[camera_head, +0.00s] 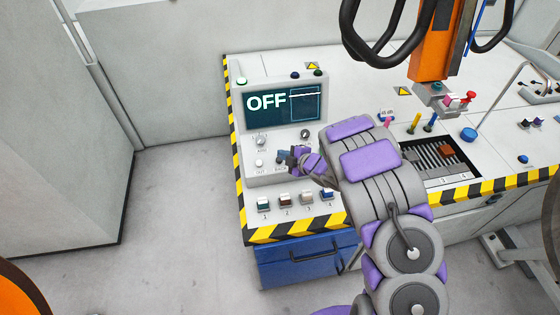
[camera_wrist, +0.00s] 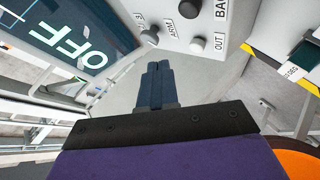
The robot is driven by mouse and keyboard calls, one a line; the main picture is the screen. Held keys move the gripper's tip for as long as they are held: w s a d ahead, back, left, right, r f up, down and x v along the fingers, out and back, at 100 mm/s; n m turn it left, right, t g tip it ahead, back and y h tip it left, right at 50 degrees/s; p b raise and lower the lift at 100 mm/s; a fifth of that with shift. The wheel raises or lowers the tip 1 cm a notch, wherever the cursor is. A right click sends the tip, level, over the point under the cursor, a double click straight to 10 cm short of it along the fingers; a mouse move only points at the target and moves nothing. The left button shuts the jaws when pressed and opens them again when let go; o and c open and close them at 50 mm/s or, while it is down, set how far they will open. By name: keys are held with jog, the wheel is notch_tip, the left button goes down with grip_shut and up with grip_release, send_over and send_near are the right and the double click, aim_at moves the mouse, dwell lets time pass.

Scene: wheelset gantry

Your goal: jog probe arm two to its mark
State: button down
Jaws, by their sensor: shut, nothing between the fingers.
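A sloped control console (camera_head: 238,130) carries a dark screen (camera_head: 285,107) reading "OFF". Below the screen are two knobs, the left one (camera_head: 261,141) and the right one (camera_head: 305,134). A pale button labelled OUT (camera_head: 259,163) sits at lower left, and it also shows in the wrist view (camera_wrist: 198,44). A dark button beside the BACK label (camera_wrist: 188,9) and a dark knob near the ARM label (camera_wrist: 149,36) also show there. My gripper (camera_head: 287,157) is shut and empty at the panel's lower part, beside BACK; its fingers (camera_wrist: 158,75) show no clear contact. I cannot identify probe arm two.
Several numbered switches (camera_head: 285,200) line the bench front. Yellow-black striping (camera_head: 262,234) edges the bench above a blue drawer (camera_head: 300,258). An orange tool with black cables (camera_head: 433,55) hangs at the right, above a slotted tray (camera_head: 430,157). The floor at left (camera_head: 170,220) is clear.

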aim_at(279, 160)
jog(key=f, duration=0.1)
jog(key=w+f+b, duration=0.1)
jog(key=f, duration=0.1)
jog(key=w+a+f, duration=0.1)
jog(key=shift+f+b, duration=0.35)
jog(key=shift+w+f, duration=0.15)
jog(key=shift+f, duration=0.15)
dwell(1.5)
jog(key=shift+w+f+b, duration=0.1)
jog(key=shift+f+b, duration=0.05)
jog(key=shift+b, duration=0.15)
